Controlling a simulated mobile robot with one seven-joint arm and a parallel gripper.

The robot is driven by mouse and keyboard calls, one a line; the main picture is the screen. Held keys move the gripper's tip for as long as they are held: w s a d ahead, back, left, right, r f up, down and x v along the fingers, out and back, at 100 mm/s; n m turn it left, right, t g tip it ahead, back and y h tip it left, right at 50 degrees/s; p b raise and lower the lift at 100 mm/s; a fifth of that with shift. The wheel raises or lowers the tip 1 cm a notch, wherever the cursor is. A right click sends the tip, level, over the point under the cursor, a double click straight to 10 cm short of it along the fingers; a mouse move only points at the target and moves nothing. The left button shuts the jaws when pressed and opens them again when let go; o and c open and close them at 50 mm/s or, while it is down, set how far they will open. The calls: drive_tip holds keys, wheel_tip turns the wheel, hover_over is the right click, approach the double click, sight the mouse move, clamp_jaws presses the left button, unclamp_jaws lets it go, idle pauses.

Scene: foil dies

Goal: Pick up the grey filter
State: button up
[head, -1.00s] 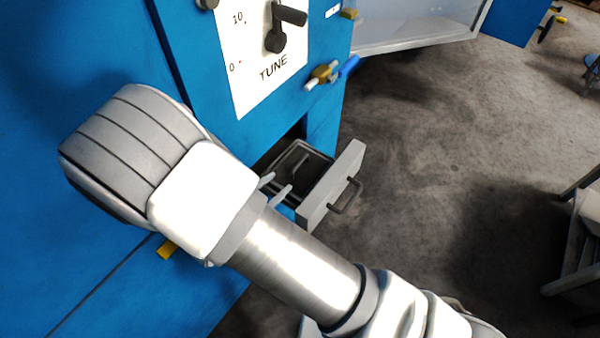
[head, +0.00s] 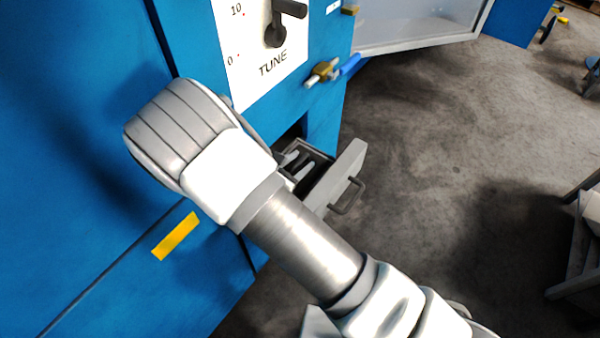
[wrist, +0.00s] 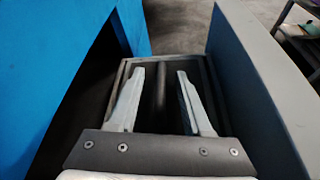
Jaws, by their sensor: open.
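The grey filter (wrist: 161,92) appears as a dark framed piece with a bar-like grip, lying in the open drawer (head: 345,178). In the wrist view the bar runs between my two fingers, with the frame's edges outside them. My gripper (wrist: 160,74) is open, with a finger on each side of the bar and a gap on both sides. In the head view my gripper (head: 294,162) reaches over the drawer, and my arm hides part of the drawer and filter. I cannot tell how far the fingertips are above the filter.
The drawer's grey front panel (wrist: 255,85) stands close on the right of my gripper. The blue cabinet wall (wrist: 50,60) is close on the left.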

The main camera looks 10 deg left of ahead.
clamp_jaws()
idle(1.4)
